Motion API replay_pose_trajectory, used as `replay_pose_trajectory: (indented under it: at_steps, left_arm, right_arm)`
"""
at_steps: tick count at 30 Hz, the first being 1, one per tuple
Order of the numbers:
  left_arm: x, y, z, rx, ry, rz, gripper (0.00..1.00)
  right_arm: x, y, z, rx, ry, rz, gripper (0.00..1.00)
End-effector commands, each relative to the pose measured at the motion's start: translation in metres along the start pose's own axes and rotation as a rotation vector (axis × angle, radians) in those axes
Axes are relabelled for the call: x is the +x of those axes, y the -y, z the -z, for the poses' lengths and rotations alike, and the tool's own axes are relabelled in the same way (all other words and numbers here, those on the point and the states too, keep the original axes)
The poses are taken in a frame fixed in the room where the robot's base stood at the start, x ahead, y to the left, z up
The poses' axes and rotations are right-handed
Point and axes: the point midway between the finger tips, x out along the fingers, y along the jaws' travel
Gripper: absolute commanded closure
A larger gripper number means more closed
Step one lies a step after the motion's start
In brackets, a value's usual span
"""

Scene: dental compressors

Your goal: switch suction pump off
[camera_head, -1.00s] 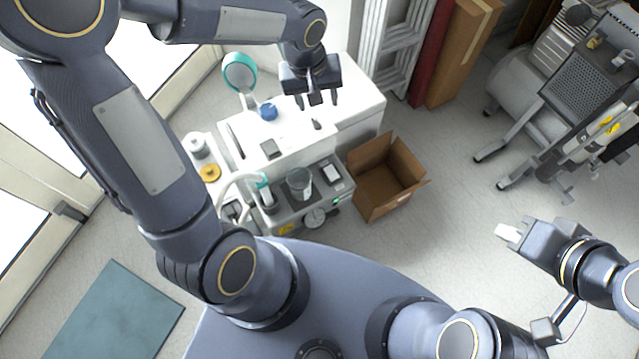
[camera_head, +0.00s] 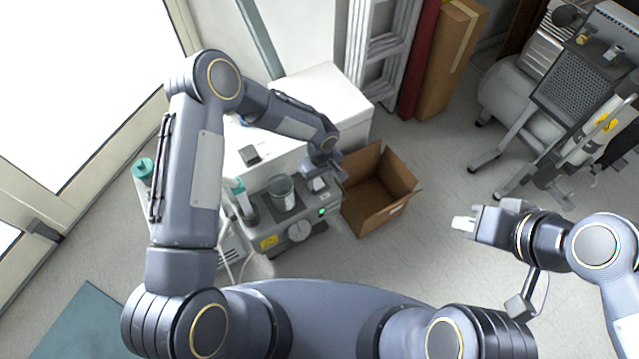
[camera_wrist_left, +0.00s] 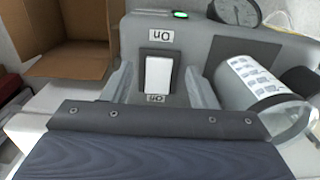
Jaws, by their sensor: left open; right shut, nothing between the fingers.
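The suction pump (camera_head: 268,241) is a grey unit with a clear jar (camera_head: 282,190), a round gauge (camera_head: 300,229) and a lit green light (camera_head: 323,211). In the left wrist view, its white rocker switch (camera_wrist_left: 158,76) sits in a dark frame between an "On" label and an "Off" label, both upside down. The green light (camera_wrist_left: 180,15) is lit there too. My left gripper (camera_head: 322,172) is open above the pump's right end; in its wrist view the fingers (camera_wrist_left: 160,88) stand either side of the switch. I cannot tell whether they touch it. My right gripper (camera_head: 463,223) is shut and empty, far right of the pump.
An open cardboard box (camera_head: 378,190) stands right beside the pump. A white cabinet (camera_head: 322,100) is behind it. The jar with a printed label (camera_wrist_left: 245,80) is close to the right finger in the wrist view. Floor between box and right gripper is clear.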

Motion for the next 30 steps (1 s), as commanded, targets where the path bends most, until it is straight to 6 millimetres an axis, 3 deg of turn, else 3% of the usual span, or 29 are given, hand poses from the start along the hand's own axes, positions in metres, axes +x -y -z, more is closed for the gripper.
replay_pose_trajectory:
  at_steps: [6, 16, 26, 30]
  left_arm:
    - [0.024, 0.000, 0.000, 0.000, 0.001, 0.000, 0.47]
    - [0.027, 0.000, 0.000, 0.000, 0.000, -0.001, 0.49]
    - [0.027, 0.000, 0.000, 0.001, 0.000, -0.001, 0.92]
    - [0.026, 0.000, 0.001, -0.004, 0.019, 0.002, 0.92]
  right_arm:
    - [0.004, -0.002, -0.002, 0.000, 0.000, 0.000, 1.00]
    - [0.004, -0.002, -0.002, 0.000, 0.000, 0.000, 1.00]
    - [0.004, -0.002, -0.002, 0.000, 0.000, 0.000, 1.00]
    - [0.004, -0.002, -0.002, 0.000, 0.000, 0.000, 1.00]
